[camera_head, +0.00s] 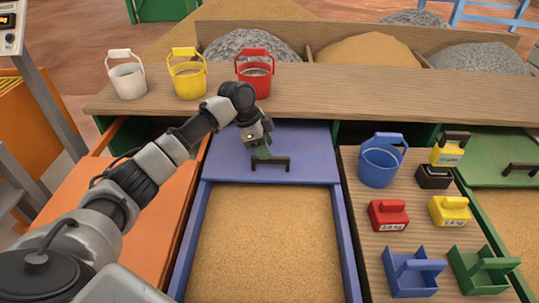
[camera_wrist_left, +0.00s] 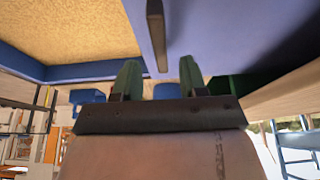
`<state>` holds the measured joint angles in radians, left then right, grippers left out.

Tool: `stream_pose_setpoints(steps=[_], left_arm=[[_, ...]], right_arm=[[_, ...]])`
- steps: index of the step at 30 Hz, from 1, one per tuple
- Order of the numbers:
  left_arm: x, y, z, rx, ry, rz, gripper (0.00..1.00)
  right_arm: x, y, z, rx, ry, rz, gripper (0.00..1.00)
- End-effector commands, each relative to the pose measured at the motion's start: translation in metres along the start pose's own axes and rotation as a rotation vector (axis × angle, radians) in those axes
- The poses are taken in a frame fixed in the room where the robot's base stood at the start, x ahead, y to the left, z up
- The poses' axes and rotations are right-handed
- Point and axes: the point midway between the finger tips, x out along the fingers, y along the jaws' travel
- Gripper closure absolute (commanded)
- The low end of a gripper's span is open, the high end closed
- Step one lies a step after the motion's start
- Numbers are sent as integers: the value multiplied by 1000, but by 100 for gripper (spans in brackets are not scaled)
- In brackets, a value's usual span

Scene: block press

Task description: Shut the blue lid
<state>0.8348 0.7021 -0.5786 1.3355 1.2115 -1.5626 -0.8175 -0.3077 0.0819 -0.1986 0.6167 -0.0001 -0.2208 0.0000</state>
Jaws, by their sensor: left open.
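The blue lid (camera_head: 305,140) lies at the back of a blue-walled bin, and the sand (camera_head: 265,245) in front of it is uncovered. Its dark handle (camera_head: 271,163) stands near the lid's front edge. My left gripper (camera_head: 262,152) is over the lid at the handle. In the left wrist view, the open green fingers (camera_wrist_left: 158,66) stand apart, with the end of the dark handle (camera_wrist_left: 156,35) showing between them in the picture. I cannot tell whether they touch it. The lid (camera_wrist_left: 210,35) fills the upper right there. My right gripper is not in view.
A wooden shelf (camera_head: 420,90) runs behind the lid, with white, yellow and red buckets (camera_head: 256,78). Right of the bin, a wooden top holds a blue bucket (camera_head: 380,163), weights and open boxes. A green lid (camera_head: 490,150) lies farther right; an orange surface (camera_head: 150,215) is left.

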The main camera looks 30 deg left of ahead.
Motion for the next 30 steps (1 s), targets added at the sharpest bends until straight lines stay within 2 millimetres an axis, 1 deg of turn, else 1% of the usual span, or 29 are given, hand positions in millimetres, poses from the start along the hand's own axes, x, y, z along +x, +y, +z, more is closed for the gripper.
stream_pose_setpoints(steps=[1,3,7,12,18,26,27,30], left_arm=[[10,0,0,-1,-1,2,57],[19,0,0,0,-1,0,57],[32,0,0,-1,-1,0,57],[38,0,0,0,-1,-2,57],[37,0,0,0,-1,-2,57],[37,0,0,0,-1,-2,97],[37,0,0,0,-1,-2,100],[37,0,0,0,-1,-2,100]], right_arm=[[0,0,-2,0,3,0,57],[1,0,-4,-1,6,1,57],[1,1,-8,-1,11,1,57],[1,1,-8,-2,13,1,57],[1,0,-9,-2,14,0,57],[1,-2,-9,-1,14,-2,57],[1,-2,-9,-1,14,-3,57],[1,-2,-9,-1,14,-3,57]])
